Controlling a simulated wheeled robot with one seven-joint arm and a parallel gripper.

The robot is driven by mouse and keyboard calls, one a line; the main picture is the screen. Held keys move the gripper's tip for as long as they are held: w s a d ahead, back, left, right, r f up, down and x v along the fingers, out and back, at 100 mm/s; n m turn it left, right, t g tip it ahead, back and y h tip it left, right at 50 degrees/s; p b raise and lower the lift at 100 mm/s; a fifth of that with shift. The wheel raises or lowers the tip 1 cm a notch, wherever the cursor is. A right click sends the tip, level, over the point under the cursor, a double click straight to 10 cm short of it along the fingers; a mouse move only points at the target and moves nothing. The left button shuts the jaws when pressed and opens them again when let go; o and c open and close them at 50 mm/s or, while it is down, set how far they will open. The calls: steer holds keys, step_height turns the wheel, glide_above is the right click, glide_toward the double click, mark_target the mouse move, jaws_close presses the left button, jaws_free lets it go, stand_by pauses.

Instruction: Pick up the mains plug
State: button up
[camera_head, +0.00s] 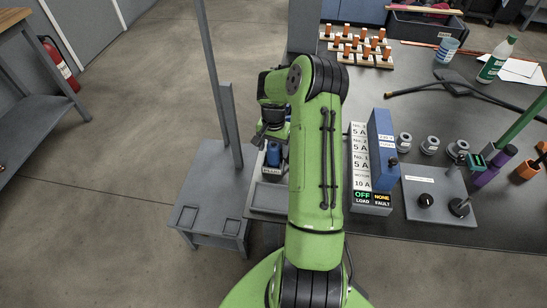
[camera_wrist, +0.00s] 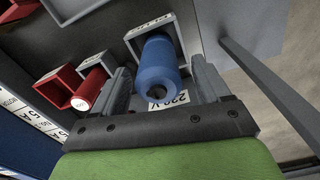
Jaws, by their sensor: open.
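A blue cylindrical plug (camera_wrist: 158,62), which looks like the mains plug, sits in a small grey square holder (camera_wrist: 136,42) in the wrist view. My gripper (camera_wrist: 160,72) is open, with one finger on each side of the plug and gaps visible on both sides. In the head view the blue plug (camera_head: 273,154) stands just below my gripper (camera_head: 268,136), at the left side of the bench.
A red cylinder (camera_wrist: 88,92) sits by a red holder (camera_wrist: 62,84), close to the left finger in the wrist view. A grey post (camera_head: 218,85) rises left of my gripper. A labelled panel (camera_head: 361,165) and blue box (camera_head: 381,150) stand right of my arm.

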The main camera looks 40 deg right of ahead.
step_height(320, 180, down, 3)
steer(key=shift+f+b, duration=0.1)
steer(key=shift+b, duration=0.25)
steer(key=c, duration=1.2)
